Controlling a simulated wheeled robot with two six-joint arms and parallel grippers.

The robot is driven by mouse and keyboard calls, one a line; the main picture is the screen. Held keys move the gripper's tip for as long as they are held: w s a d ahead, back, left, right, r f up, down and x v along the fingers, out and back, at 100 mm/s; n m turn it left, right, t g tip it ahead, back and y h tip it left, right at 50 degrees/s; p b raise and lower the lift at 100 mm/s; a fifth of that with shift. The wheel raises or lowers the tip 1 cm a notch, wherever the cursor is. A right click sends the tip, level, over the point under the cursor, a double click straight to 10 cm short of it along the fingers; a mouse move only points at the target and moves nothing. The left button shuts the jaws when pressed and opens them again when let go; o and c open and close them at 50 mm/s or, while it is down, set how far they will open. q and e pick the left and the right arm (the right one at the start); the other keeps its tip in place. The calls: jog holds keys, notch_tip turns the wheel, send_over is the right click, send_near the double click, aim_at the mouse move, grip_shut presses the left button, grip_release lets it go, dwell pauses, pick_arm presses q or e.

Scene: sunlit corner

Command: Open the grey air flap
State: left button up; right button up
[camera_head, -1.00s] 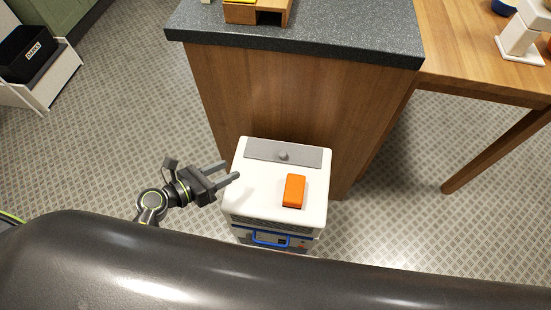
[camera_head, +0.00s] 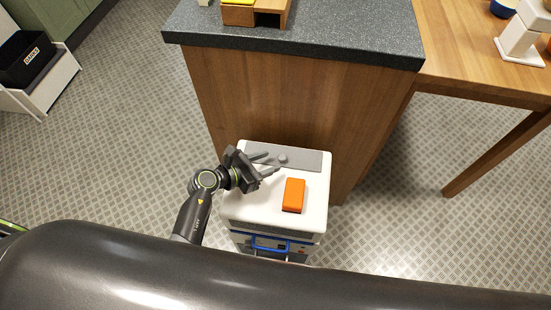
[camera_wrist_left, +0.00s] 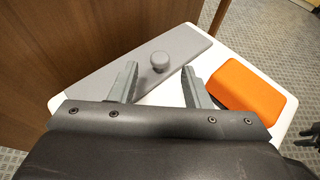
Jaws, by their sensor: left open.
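The grey air flap (camera_head: 300,157) is a flat strip with a round grey knob (camera_head: 283,158), lying flat along the back of the top of a white box-shaped unit (camera_head: 255,207). In the left wrist view the flap (camera_wrist_left: 121,79) runs diagonally and its knob (camera_wrist_left: 160,61) stands just beyond the fingertips. My left gripper (camera_head: 273,162) is open over the unit's top, its fingers pointing at the knob from the left. In the left wrist view the open fingers (camera_wrist_left: 160,72) are on either side of the knob's line, with nothing between them. My right gripper does not show in the head view.
An orange block (camera_head: 293,195) lies on the unit's top, right of my left gripper; it is close to the right finger in the wrist view (camera_wrist_left: 247,88). A wooden cabinet with a dark countertop (camera_head: 300,38) stands behind the unit. A blue handle (camera_head: 270,247) is on the unit's front.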

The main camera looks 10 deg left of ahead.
aim_at(281, 157)
pick_arm(q)
jog(key=shift+x, duration=1.85)
grip_shut()
